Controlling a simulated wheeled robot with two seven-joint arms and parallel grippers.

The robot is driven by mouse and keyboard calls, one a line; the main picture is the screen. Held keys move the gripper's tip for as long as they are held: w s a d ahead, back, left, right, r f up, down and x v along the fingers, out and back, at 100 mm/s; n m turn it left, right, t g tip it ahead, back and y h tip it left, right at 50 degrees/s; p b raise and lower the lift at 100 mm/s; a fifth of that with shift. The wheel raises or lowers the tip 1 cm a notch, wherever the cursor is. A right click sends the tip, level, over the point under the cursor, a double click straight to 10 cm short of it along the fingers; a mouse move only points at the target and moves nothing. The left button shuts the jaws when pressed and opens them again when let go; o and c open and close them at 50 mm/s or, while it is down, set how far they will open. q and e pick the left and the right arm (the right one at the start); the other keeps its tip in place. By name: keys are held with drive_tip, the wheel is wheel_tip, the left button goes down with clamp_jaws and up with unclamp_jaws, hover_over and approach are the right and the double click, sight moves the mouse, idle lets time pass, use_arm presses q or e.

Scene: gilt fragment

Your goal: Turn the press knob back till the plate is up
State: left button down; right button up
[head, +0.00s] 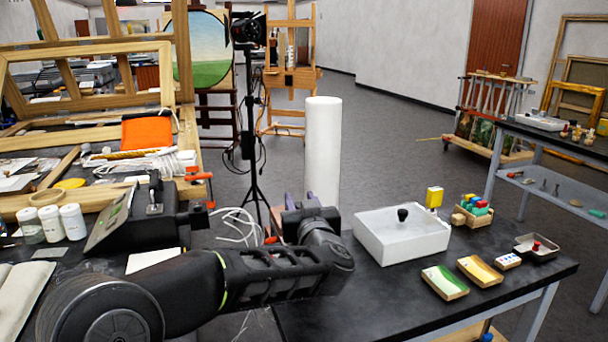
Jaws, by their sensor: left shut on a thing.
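My left gripper (305,206) is at the left end of the right-hand black table, in front of a tall white cylinder. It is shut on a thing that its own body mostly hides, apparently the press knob. The press and its plate are hidden behind my left gripper and arm, so I cannot tell the plate's height. My right gripper is not in view.
A white tray (372,239) with a black knob-topped piece (402,214) stands right of my gripper. A black case (137,226) and wooden frames are at the left. The white cylinder (322,150) stands close behind.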

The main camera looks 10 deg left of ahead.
use_arm(q)
drive_tip(key=n+g+y+p, duration=0.1)
drive_tip(key=n+y+p, duration=0.1)
drive_tip(key=y, duration=0.1)
drive_tip(key=shift+s+a+r+g+p, duration=0.1)
drive_tip(key=shift+a+r+g+p, duration=0.1)
drive_tip(key=shift+g+p, duration=0.2)
drive_tip(key=shift+s+a+f+n+g+y+p, duration=0.15)
drive_tip(key=shift+n+g+y+p, duration=0.45)
drive_tip(key=shift+n+y+p, duration=0.1)
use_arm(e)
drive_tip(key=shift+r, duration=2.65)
use_arm(q)
drive_tip(key=c, duration=0.9)
unclamp_jaws()
drive_tip(key=shift+f, duration=0.1)
drive_tip(key=b+v, duration=0.1)
drive_tip(key=v, duration=0.5)
drive_tip(key=shift+s+d, duration=0.1)
drive_tip(key=shift+d, duration=0.15)
drive_tip(key=shift+s+d, duration=0.35)
drive_tip(key=shift+s, duration=0.2)
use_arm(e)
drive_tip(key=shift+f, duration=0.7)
